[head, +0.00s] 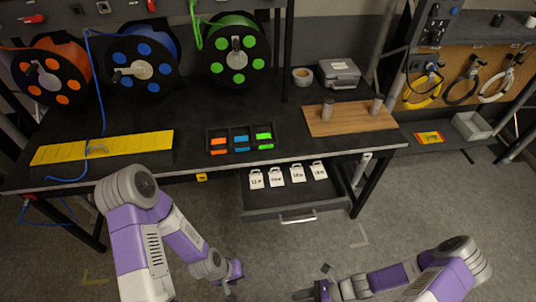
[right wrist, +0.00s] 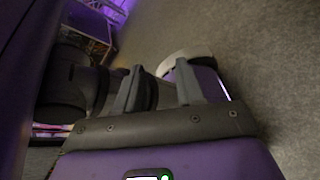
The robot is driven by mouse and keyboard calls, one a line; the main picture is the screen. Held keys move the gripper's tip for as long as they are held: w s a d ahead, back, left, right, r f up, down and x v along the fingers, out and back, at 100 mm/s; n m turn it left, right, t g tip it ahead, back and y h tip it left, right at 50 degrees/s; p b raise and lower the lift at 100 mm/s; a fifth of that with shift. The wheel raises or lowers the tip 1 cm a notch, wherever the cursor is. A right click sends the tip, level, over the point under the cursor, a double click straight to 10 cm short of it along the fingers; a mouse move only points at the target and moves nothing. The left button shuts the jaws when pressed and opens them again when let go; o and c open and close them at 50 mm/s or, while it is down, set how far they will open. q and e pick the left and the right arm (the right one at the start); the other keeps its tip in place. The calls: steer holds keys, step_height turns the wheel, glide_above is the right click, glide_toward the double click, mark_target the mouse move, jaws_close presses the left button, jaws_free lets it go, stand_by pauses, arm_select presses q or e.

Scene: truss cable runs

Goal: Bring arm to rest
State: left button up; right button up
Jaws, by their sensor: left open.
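My left arm (head: 182,238) is purple and white and reaches down over the floor in front of the workbench. Its gripper (head: 232,284) is open and empty near the bottom of the head view, clear of the bench. My right arm (head: 390,277) comes in from the lower right. Its gripper (head: 312,285) is low over the floor, right of the left gripper and apart from it. In the right wrist view the two right fingers (right wrist: 158,90) stand apart, with nothing clearly held between them. The dark and white parts behind them look like my own body.
The black workbench (head: 285,157) carries cable spools, a yellow strip (head: 130,143), colored bins (head: 240,138) and a wooden board (head: 350,119). Grey floor (head: 400,215) is free around the grippers.

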steer(key=w+n+t+h, duration=0.1)
steer(key=w+n+h, duration=0.2)
steer(key=n, duration=0.8)
steer(key=w+r+n+t+h, duration=0.1)
steer(key=w+n+h, duration=0.2)
steer(key=n+h, duration=0.3)
steer(key=n, duration=0.4)
steer(key=shift+w+a+n, duration=0.3)
steer(key=shift+w+n, duration=0.1)
